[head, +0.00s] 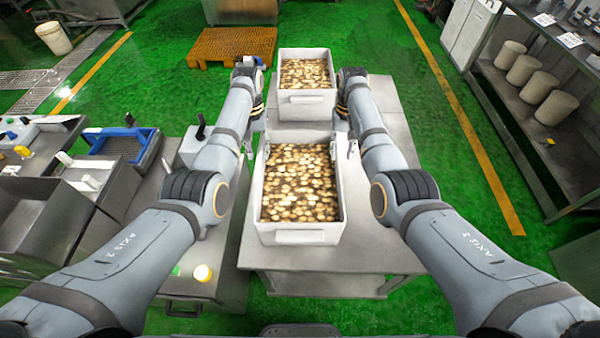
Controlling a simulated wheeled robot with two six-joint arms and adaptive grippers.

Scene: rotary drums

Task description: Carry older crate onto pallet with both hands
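A near light-grey crate (300,236) full of brownish round pieces sits on the grey metal table (377,258). A far similar crate (307,107) of such pieces sits behind it on the same table. No mark shows which one is older. The orange-brown pallet (233,45) lies on the floor beyond the table, left of the far crate. My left gripper (248,147) is by the left wall of the near crate, close to its far end. My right gripper (353,149) is by the right wall opposite. Finger gaps and contact with the walls are too small to tell.
A workbench with a blue tray (148,151) and small bottles stands at left. A shelf (507,94) with several beige cylinders stands at right. Green floor is open around the pallet's right side. A white bucket (54,38) stands at far left.

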